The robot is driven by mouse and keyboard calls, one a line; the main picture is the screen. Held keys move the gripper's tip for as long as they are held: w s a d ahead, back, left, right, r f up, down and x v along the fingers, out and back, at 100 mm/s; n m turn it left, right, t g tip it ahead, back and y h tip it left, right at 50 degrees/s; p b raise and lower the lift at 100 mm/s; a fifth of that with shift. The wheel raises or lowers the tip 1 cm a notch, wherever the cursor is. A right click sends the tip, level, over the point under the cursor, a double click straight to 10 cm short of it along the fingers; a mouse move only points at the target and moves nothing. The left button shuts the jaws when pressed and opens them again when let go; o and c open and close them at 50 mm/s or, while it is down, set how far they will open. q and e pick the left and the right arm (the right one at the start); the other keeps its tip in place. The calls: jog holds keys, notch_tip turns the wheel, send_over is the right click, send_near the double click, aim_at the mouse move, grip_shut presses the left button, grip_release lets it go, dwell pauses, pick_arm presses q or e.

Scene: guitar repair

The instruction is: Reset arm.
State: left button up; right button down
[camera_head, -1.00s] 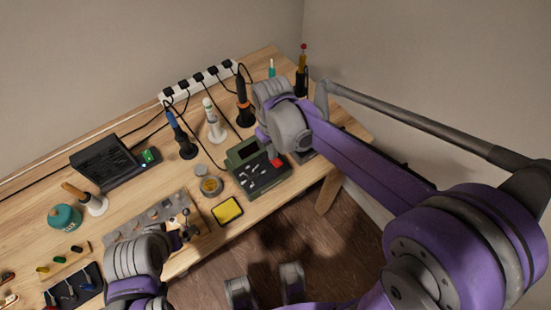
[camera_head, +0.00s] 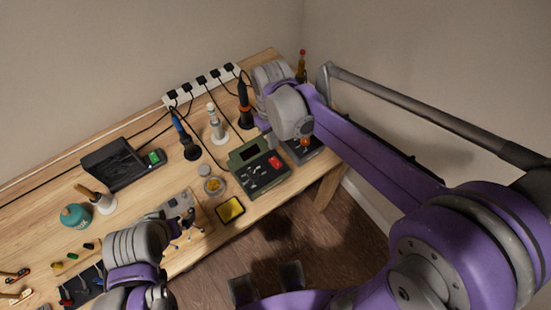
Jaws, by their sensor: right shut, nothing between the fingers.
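My right arm comes in from the right, and its grey and purple wrist hangs over the right end of the wooden workbench (camera_head: 250,212). My right gripper (camera_head: 269,140) is partly hidden under the wrist, above the back edge of the green case (camera_head: 262,187). It is shut with nothing held. My left arm rises from the bottom, with its grey wrist over the front of the bench. The left gripper (camera_head: 186,226) is small and dark here, by the grey board (camera_head: 177,203); its jaw state is unclear.
A yellow sponge tray (camera_head: 230,209), a round tin (camera_head: 214,186) and several upright tools stand near the case. A dark base (camera_head: 304,155) with an orange part lies right of it. A power strip (camera_head: 203,83) runs along the wall. Floor lies beyond the bench's front edge.

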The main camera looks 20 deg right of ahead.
dwell(0.4)
jog(key=s+d+m+t, duration=0.2)
jog(key=s+d, duration=0.1)
jog(key=s, duration=0.4)
jog(key=s+d+m+t+p, duration=0.1)
jog(key=s+d+m+t, duration=0.1)
jog(key=s, duration=0.5)
jog(key=shift+d+r+t, duration=0.2)
jog(key=shift+d+t, duration=0.5)
jog(key=shift+d, duration=0.15)
